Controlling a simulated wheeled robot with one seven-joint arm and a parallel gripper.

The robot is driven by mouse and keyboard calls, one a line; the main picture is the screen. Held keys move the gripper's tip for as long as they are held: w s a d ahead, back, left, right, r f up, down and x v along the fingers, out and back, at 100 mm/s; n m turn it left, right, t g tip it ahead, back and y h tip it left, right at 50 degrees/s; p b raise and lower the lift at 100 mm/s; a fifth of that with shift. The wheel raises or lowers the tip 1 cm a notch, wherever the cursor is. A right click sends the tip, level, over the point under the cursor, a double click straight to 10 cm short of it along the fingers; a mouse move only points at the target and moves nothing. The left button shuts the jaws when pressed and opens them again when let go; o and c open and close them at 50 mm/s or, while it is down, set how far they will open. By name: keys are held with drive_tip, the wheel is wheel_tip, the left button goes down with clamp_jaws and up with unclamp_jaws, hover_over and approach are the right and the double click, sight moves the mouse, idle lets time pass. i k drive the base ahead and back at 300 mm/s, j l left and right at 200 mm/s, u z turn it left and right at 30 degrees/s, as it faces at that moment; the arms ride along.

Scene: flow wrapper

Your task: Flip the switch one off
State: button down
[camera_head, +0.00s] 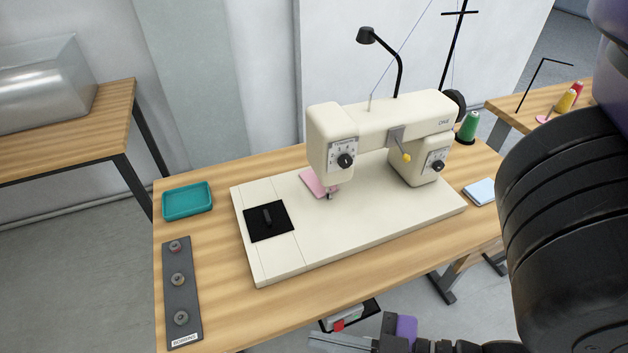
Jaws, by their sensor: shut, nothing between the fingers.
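A small grey switch box (350,317) with a red part (338,325) and a green part hangs under the front edge of the sewing table. No label on it can be read, so I cannot tell which switch is "one" or its position. My gripper (322,341) is at the bottom edge of the view, fingers pointing left, shut and empty. It is just below the switch box in the picture; I cannot tell whether they touch. Part of my gripper is cut off by the frame.
A cream sewing machine (385,125) with dials stands on the wooden table (225,290). A teal tray (187,201) and a grey bobbin strip (180,295) lie at the left. A green thread spool (468,127) stands at the back right. My dark arm covers the right side.

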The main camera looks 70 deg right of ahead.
sight(339, 326)
drive_tip(key=k+l+z, duration=0.1)
drive_tip(key=k, duration=0.45)
drive_tip(key=k+l+z, duration=0.1)
drive_tip(key=k+l, duration=0.15)
drive_tip(key=k, duration=0.25)
